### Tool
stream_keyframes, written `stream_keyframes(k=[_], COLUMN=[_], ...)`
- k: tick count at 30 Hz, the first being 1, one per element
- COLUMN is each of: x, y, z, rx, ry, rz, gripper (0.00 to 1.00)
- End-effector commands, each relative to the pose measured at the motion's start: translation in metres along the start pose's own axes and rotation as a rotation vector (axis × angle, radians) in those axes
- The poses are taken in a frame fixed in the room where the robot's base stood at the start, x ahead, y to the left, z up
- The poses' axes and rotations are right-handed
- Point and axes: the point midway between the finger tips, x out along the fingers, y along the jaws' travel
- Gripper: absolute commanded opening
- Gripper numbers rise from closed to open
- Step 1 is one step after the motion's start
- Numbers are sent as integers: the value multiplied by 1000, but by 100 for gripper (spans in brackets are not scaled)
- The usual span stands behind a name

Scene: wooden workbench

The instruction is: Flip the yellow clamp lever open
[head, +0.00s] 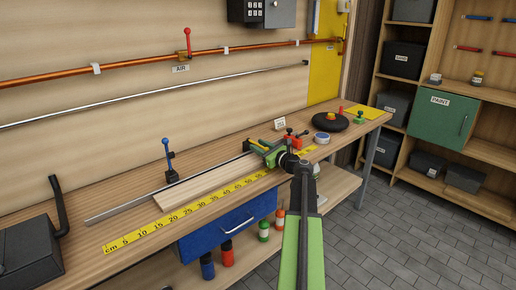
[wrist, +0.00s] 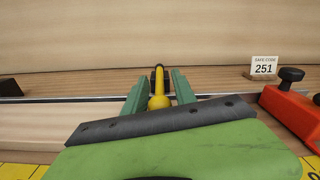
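In the head view my gripper (head: 269,153) is over the bench at the right end of the pale board; the lever is small there and partly hidden by my gripper.
A pale board (head: 199,185) and yellow ruler (head: 210,196) lie along the bench (head: 95,213). A red block with a black knob (wrist: 291,111) stands close right, with a safe-code card (wrist: 264,67) behind. A blue-knobbed lever (head: 167,150) stands left.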

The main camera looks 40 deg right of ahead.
Motion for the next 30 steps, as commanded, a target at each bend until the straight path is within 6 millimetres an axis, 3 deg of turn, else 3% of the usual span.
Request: stream_keyframes(k=[5,12,30], x=[0,-1,-1], y=[0,0,-1], z=[0,0,0], rx=[0,0,0], ry=[0,0,0], rz=[0,0,0], gripper=[31,0,0])
